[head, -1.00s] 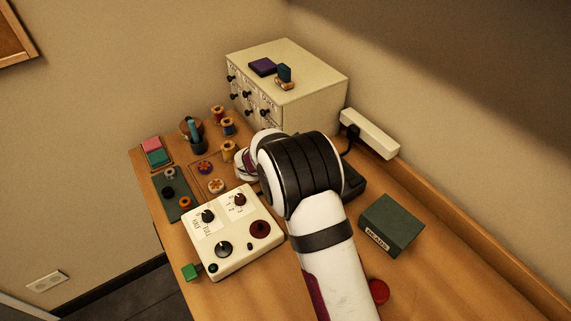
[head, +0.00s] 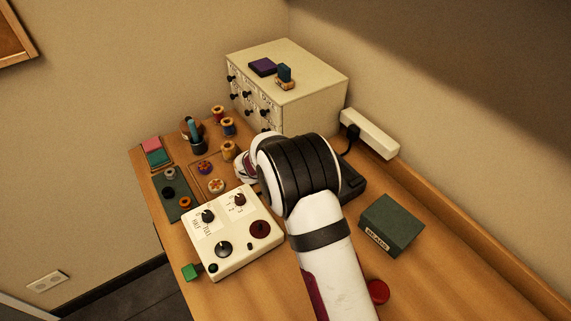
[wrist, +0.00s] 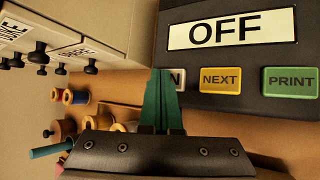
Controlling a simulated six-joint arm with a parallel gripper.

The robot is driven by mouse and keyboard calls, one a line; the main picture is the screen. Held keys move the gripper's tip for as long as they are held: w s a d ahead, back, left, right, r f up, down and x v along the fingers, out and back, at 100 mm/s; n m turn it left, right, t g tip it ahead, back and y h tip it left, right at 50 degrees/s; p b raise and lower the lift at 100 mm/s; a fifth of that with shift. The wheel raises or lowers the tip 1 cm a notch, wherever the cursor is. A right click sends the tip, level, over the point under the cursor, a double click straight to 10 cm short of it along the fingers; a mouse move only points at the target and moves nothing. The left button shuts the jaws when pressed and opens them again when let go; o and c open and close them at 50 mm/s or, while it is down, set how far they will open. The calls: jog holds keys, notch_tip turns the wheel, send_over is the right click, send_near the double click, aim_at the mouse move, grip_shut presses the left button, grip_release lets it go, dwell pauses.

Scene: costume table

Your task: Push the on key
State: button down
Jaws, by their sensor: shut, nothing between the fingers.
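In the wrist view a dark device has a white display (wrist: 229,30) reading OFF. Below the display is a row of keys. The on key (wrist: 180,78) is pale and mostly hidden behind my fingers, with only an "N" showing. My gripper (wrist: 163,75) has teal fingers, shut together and empty, with the tips over the left part of that key. I cannot tell whether they touch it. In the head view the device (head: 352,184) shows partly behind my arm, and my fingers are hidden.
A yellow NEXT key (wrist: 220,79) and a green PRINT key (wrist: 290,79) sit right of the on key. A drawer cabinet (head: 310,95) stands behind. Thread spools (head: 228,127) and a white control box (head: 237,258) lie left. A dark green box (head: 391,224) is at right.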

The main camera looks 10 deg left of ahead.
jog(key=shift+r, duration=3.95)
jog(key=s+d+r+m+g+h, duration=0.15)
jog(key=s+d+r+m, duration=0.25)
jog(key=s+d+m, duration=0.45)
jog(key=s+d+r+m+g+h, duration=0.1)
jog(key=s+d+r+m+g, duration=0.4)
jog(key=d, duration=0.6)
jog(key=s+f+m+g+y, duration=0.2)
jog(key=s+m+y, duration=0.3)
jog(key=s+m, duration=1.2)
jog(key=s, duration=1)
jog(key=shift+a+g+y, duration=0.35)
jog(key=shift+a, duration=0.05)
